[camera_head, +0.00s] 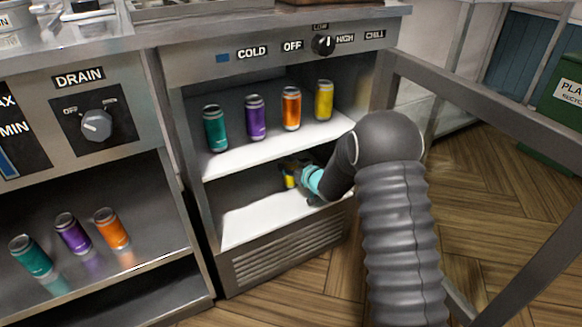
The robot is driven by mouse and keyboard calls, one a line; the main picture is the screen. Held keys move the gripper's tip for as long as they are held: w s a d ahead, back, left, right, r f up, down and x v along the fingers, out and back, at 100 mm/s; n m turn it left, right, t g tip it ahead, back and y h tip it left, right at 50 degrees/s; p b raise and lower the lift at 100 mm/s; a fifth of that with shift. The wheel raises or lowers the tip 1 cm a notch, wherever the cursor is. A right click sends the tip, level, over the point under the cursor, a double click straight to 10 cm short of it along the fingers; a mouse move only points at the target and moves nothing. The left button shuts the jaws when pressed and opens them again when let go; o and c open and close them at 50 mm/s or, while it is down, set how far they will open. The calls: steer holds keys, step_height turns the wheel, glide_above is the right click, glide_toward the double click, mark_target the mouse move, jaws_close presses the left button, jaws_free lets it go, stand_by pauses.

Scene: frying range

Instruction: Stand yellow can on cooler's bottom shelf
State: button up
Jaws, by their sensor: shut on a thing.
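A yellow can (289,180) is partly visible inside the cooler, just above the white bottom shelf (250,225). My gripper (290,172) is shut on this can, and my arm reaches in from the right through the open front. The gripper and arm hide much of the can, and I cannot tell whether its base touches the shelf. Another yellow can (324,101) stands upright on the upper shelf (225,160), at the right end of a row with an orange can (291,108), a purple can (255,118) and a teal can (215,128).
The cooler door (480,105) stands open at the right. The left part of the bottom shelf is clear. A neighbouring cabinet at left holds a teal can (31,256), a purple can (72,233) and an orange can (110,229). A green bin (560,115) stands far right.

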steer(key=shift+f, duration=0.15)
steer(key=o, duration=1.4)
